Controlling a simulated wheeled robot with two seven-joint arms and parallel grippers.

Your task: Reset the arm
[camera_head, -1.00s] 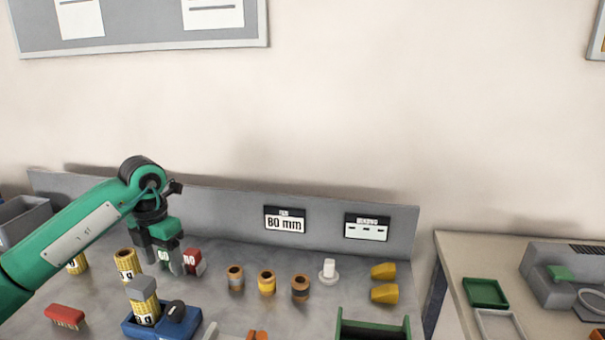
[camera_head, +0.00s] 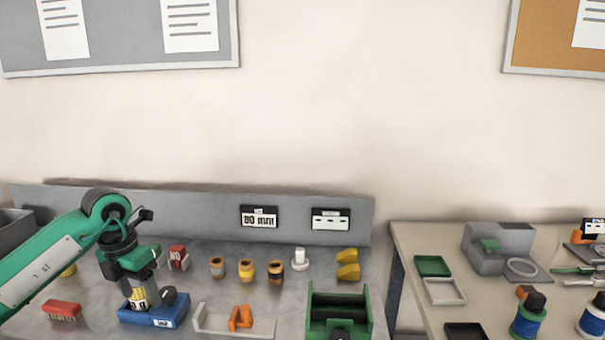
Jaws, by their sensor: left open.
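My left gripper (camera_head: 138,289) comes in from the left and points down, its jaws open. Its fingers are over the blue fixture (camera_head: 165,316), at the yellow printed roll (camera_head: 139,301) that stands upright in it. The top of that roll is hidden by the gripper, and I cannot tell whether the fingers touch it. My right gripper is not in view.
A red block (camera_head: 179,259) stands behind the gripper and a red brush (camera_head: 62,311) lies to its left. Several small rolls (camera_head: 247,270) stand mid-table. A green holder (camera_head: 364,318) is at front right. A second table (camera_head: 405,240) stands beyond a gap.

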